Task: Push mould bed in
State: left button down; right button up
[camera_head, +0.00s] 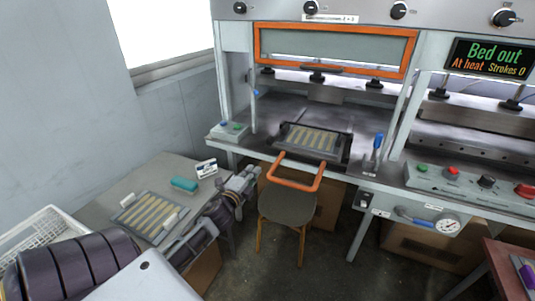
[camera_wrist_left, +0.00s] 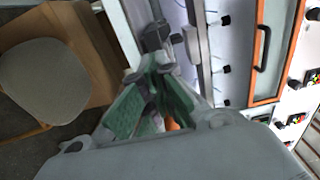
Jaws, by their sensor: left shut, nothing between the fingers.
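The mould bed (camera_head: 340,148) is a dark tray holding a plate of spoon-shaped strips (camera_head: 312,139). It sits at the front of the press table, and its orange U-shaped handle (camera_head: 298,186) sticks out past the front edge. The display (camera_head: 489,57) reads "Bed out", "At heat" and "Strokes 0". My left gripper (camera_head: 249,178) is shut and empty, just left of the handle, in front of the press edge. In the left wrist view its green-padded fingers (camera_wrist_left: 158,88) show, with a small orange patch behind them. My right gripper is in neither view.
A stool (camera_head: 287,207) stands below the handle. A side table (camera_head: 95,213) at left carries another mould plate (camera_head: 152,215), a teal block (camera_head: 184,184) and a small card (camera_head: 206,168). A blue-topped lever (camera_head: 377,143) stands right of the bed. An orange-framed guard (camera_head: 335,28) hangs above.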

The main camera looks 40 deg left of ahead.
pick_arm(q)
send_near(276, 141)
jog(key=shift+w+a+f, duration=0.3)
jog(key=shift+w+f, duration=0.05)
jog(key=shift+w, duration=0.15)
jog(key=shift+w+a+f, duration=0.3)
jog(key=shift+w+f, duration=0.1)
jog(key=shift+w, duration=0.15)
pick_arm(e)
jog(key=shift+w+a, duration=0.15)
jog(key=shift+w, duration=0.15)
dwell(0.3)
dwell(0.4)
